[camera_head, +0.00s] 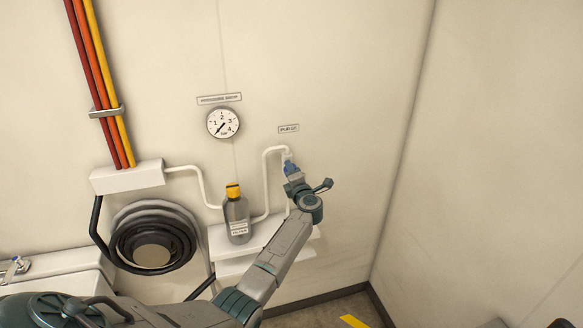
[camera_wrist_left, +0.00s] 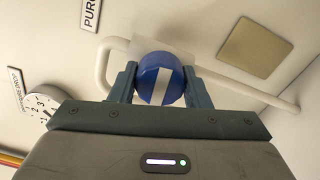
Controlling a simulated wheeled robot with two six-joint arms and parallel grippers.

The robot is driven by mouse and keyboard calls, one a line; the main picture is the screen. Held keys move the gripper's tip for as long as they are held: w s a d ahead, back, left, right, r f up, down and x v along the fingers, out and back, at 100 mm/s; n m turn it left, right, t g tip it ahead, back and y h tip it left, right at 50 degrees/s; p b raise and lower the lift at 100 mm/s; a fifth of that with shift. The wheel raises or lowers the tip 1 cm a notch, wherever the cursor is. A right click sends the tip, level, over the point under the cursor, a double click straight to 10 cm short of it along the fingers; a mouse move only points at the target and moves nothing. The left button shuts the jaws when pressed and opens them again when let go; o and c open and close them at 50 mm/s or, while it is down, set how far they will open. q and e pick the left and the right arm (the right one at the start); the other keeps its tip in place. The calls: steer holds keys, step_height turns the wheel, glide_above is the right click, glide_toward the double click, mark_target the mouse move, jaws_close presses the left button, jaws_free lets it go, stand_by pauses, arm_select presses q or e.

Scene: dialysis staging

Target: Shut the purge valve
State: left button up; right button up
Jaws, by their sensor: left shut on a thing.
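The purge valve has a round blue knob (camera_wrist_left: 160,78) with a white stripe across its face. In the left wrist view the stripe runs nearly upright, leaning slightly right at the top. My left gripper (camera_wrist_left: 158,85) has a finger on each side of the knob and is shut on it. In the head view my left gripper (camera_head: 293,176) reaches up to the valve under the PURGE label (camera_head: 288,128), and the knob (camera_head: 291,167) is partly hidden by it. The label also shows in the left wrist view (camera_wrist_left: 91,12). My right gripper is not in view.
White pipe (camera_head: 266,180) runs beside the valve. A filter bottle with a yellow cap (camera_head: 237,215) stands left of my arm. A pressure gauge (camera_head: 223,123) is on the wall, with a coiled black hose (camera_head: 118,240) lower left. The wall to the right is clear.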

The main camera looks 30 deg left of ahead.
arm_select(q)
steer(key=shift+m+p, duration=0.45)
steer(key=shift+m, duration=0.25)
steer(key=shift+f, duration=0.1)
steer(key=o, duration=1)
steer(key=b+v, duration=0.3)
steer(key=v, duration=0.8)
